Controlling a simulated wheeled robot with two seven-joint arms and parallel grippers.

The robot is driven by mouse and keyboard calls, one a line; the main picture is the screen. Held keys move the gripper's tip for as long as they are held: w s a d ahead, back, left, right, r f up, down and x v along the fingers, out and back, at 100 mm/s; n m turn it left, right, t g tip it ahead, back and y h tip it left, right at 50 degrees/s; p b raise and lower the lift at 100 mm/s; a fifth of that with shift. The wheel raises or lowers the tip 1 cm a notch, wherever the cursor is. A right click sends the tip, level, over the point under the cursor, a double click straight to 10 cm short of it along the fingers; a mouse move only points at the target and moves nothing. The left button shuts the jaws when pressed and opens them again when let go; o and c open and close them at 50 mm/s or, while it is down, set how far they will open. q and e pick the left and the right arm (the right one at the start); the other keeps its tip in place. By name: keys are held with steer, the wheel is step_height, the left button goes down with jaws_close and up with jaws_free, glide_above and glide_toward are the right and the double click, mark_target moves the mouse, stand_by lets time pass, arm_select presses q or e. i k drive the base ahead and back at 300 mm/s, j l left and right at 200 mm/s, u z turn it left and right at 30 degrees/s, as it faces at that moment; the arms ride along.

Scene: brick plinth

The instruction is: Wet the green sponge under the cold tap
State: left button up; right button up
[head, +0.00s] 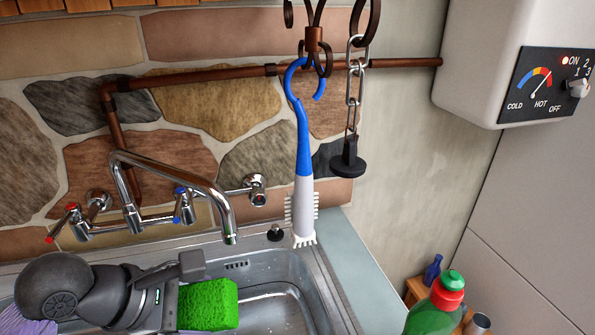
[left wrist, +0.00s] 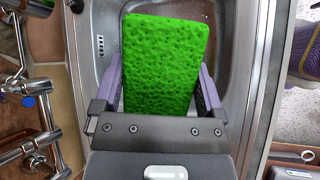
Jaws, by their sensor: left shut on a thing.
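The green sponge (head: 208,304) is at the sink's left part, in front of and below the spout's end. It also shows in the left wrist view (left wrist: 165,60). My left gripper (head: 190,290) is shut on it, with a purple-sided finger on each side in the left wrist view. The chrome mixer tap (head: 170,165) has its spout end above and behind the sponge; I cannot tell whether they line up. The cold tap's blue-marked handle (head: 182,205) is beside the red-marked hot handle (head: 70,212). No water stream shows. My right gripper is in neither view.
The steel sink (head: 325,290) lies below the stone wall. A blue-and-white brush (head: 303,160) and a chained black plug (head: 348,160) hang from hooks above its right side. A green bottle (head: 432,312) stands at lower right. A white heater (head: 480,50) is on the wall.

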mark_target(181, 195)
steer(key=k+l+u, duration=0.1)
steer(key=k+u, duration=0.2)
steer(key=u, duration=0.15)
steer(key=k+u, duration=0.3)
steer(key=u, duration=0.15)
steer(key=k+j+u, duration=0.2)
steer(key=u, duration=0.25)
steer(key=k+j+u, duration=0.3)
steer(key=u, duration=0.15)
steer(key=k, duration=0.1)
